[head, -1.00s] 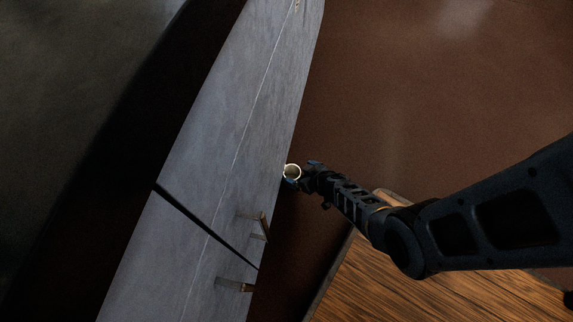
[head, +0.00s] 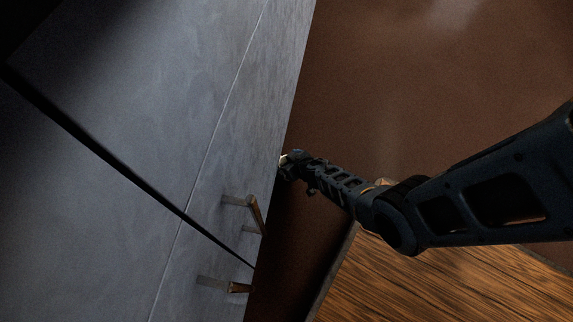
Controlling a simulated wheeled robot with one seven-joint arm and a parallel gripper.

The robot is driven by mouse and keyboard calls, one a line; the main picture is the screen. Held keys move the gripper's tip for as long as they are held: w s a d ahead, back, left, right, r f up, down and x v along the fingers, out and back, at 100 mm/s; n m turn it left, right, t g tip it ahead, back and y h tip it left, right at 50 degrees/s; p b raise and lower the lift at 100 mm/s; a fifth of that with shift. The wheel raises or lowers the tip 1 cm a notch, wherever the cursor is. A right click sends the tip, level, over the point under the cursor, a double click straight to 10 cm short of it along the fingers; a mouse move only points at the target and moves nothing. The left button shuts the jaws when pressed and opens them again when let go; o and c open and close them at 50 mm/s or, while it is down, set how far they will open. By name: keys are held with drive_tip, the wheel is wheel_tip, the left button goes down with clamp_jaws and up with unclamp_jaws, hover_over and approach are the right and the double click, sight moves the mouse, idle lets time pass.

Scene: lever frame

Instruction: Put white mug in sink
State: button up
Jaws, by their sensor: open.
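My arm reaches in from the right in the head view, and my gripper (head: 284,164) is at the edge of the grey cabinet panels, left of centre. It is open, but its fingers are small and dark. No sink can be made out.
Large grey cabinet panels (head: 150,110) fill the left, split by a dark gap. A wooden surface (head: 420,285) lies at the lower right. A plain brown surface (head: 400,80) fills the upper right.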

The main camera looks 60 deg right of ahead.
drive_tip(key=shift+c, duration=0.5)
drive_tip(key=c, duration=1.2)
drive_tip(key=shift+c, duration=0.2)
drive_tip(key=shift+r, duration=0.1)
drive_tip(key=shift+r+p, duration=0.7)
drive_tip(key=shift+p, duration=0.15)
drive_tip(key=s+a, duration=0.1)
drive_tip(key=s, duration=0.1)
drive_tip(key=s+a+p, duration=0.1)
drive_tip(key=s, duration=0.2)
drive_tip(key=s+p, duration=0.1)
drive_tip(key=s, duration=0.2)
drive_tip(key=shift+a, duration=0.4)
wheel_tip(320, 180, up, 14)
drive_tip(key=p, duration=1.3)
drive_tip(key=shift+w+f, duration=0.2)
drive_tip(key=shift+f, duration=0.05)
